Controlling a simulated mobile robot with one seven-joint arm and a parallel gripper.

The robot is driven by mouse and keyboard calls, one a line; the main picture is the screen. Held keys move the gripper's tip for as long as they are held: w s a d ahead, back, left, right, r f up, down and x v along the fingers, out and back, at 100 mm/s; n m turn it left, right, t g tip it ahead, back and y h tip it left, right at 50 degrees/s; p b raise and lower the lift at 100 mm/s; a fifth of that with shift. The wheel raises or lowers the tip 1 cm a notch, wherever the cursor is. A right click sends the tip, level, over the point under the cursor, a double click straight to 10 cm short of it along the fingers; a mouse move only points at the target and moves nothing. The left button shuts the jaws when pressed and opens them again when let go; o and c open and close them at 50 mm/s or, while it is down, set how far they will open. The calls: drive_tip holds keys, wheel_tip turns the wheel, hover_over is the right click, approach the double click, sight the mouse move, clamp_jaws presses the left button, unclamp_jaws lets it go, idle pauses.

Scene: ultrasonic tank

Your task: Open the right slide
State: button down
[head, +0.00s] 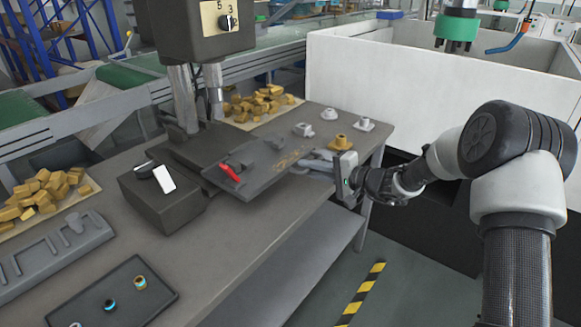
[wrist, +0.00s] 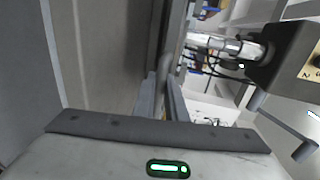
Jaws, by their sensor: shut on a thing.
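The right slide (head: 262,178) is a dark flat plate on the workbench, extending right from under the machine head. My gripper (head: 312,162) comes in from the right, at the slide's right end. Its fingers are shut on the slide's handle, which the fingers mostly hide in the head view. In the wrist view, the two fingers (wrist: 168,98) close around a rounded grey handle (wrist: 168,62) beside a dark edge. How far the slide is out is hard to tell.
The machine head (head: 205,30) stands above the bench (head: 215,245). A dark box (head: 160,202) with a white switch is left of the slide. Small fittings (head: 341,142) sit at the bench's far right corner. A dark tray (head: 115,295) is at front left.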

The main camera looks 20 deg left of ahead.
drive_tip(key=shift+f+v, duration=0.15)
drive_tip(key=shift+v, duration=0.55)
drive_tip(key=shift+f+v, duration=0.15)
drive_tip(key=shift+v, duration=0.55)
drive_tip(key=c, duration=1.8)
unclamp_jaws()
drive_tip(key=p+v, duration=0.1)
drive_tip(key=v, duration=1.6)
drive_tip(key=shift+d, duration=0.15)
drive_tip(key=shift+s+r, duration=0.1)
